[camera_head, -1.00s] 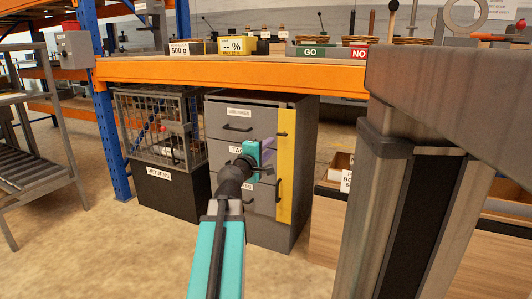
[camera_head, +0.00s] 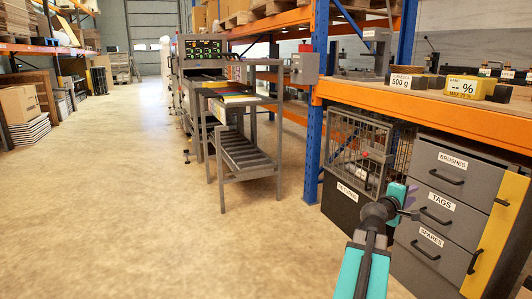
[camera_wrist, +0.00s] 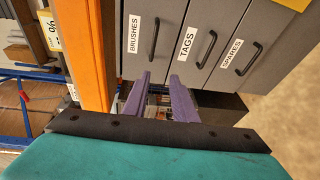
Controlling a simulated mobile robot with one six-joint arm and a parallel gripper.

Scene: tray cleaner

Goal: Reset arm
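My teal arm reaches forward from the bottom of the head view. My gripper (camera_head: 411,197) is in front of the grey drawer cabinet (camera_head: 425,230). In the wrist view my gripper (camera_wrist: 158,84) shows two purple fingers standing apart with nothing between them. The cabinet also shows in the wrist view (camera_wrist: 215,78), turned sideways, with drawers labelled BRUSHES, TAGS and SPARES. The drawers look shut.
An orange-beamed shelf (camera_head: 430,112) on blue posts runs above the cabinet. A wire cage (camera_head: 352,150) stands on a black RETURNS bin (camera_head: 340,202). A roller conveyor (camera_head: 240,152) stands left of it. The floor at left is wide and clear.

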